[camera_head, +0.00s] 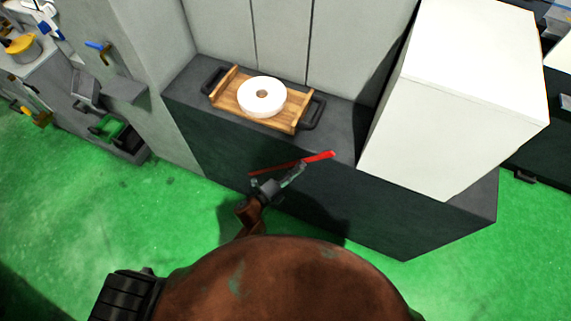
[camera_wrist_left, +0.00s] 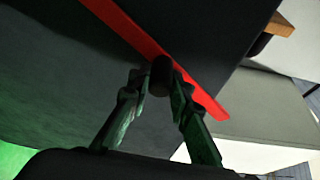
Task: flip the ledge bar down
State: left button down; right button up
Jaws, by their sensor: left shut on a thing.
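The ledge bar is a thin red bar (camera_head: 320,157) along the front of the dark grey ledge, its right end higher in the picture. In the left wrist view the red bar (camera_wrist_left: 205,98) runs diagonally from top left to lower right, with a dark round knob (camera_wrist_left: 160,75) on it. My left gripper (camera_head: 298,168) is at the bar, its fingers on both sides of the knob; it also shows in the left wrist view (camera_wrist_left: 157,83). It is shut on the knob of the bar. My right gripper is not in view.
On the ledge top (camera_head: 188,88) stands a wooden tray (camera_head: 228,92) with dark handles, holding a white grinding wheel (camera_head: 258,88). A big white box (camera_head: 455,110) stands on the right of the ledge. Green floor (camera_head: 120,205) is clear at the left.

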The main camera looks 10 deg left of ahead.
pick_arm(q)
jog(key=d+f+n+b, duration=0.1)
jog(key=s+d+f+n+b, duration=0.1)
jog(key=d+f+n+b, duration=0.1)
jog(key=shift+d+t+h, duration=0.25)
jog(key=shift+t+h, duration=0.05)
jog(key=shift+t, duration=0.1)
jog(key=shift+s+d+f+n+t+b, duration=0.1)
jog(key=shift+s+d+n+t+b, duration=0.1)
jog(key=shift+d+n+b, duration=0.35)
jog(key=shift+s+d+f+n+t+b, duration=0.1)
jog(key=shift+d+n+t+b, duration=0.1)
jog(key=shift+d+n+b, duration=0.25)
jog(key=shift+d, duration=0.1)
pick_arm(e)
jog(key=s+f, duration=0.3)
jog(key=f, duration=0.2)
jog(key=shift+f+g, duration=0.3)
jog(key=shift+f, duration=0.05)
pick_arm(q)
jog(key=c, duration=1.8)
grip_release()
jog(key=shift+d+r, duration=0.1)
jog(key=shift+r, duration=0.05)
jog(key=shift+o, duration=0.2)
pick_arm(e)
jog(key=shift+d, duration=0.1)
